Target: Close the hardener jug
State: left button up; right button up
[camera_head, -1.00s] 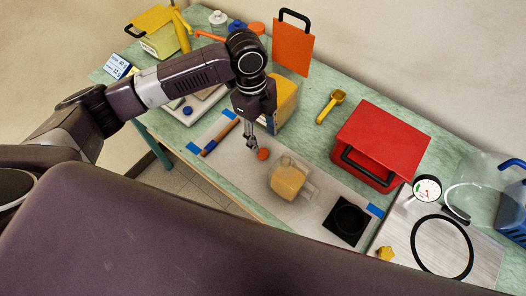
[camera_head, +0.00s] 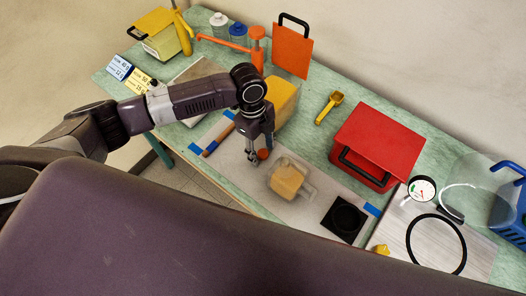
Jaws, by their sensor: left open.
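A clear jug (camera_head: 288,181) with amber contents stands on the grey mat in the middle of the table. I take it for the hardener jug; its mouth is hard to make out. A small orange cap (camera_head: 264,154) is just left of the jug. My left gripper (camera_head: 255,161) points down beside the orange cap, with its fingers open. I cannot tell whether a finger touches the cap. My right gripper is not in view.
A yellow container (camera_head: 283,102) stands close behind my left gripper. A red box (camera_head: 378,140), a black square piece (camera_head: 344,219) and a dial gauge (camera_head: 422,188) are to the right. A yellow scoop (camera_head: 329,106) lies behind on clear green tabletop.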

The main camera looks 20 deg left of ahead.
aim_at(262, 152)
pick_arm(q)
jog(key=c, duration=0.8)
jog(key=shift+r, duration=0.1)
notch_tip(262, 152, up, 20)
jog(key=b, duration=0.3)
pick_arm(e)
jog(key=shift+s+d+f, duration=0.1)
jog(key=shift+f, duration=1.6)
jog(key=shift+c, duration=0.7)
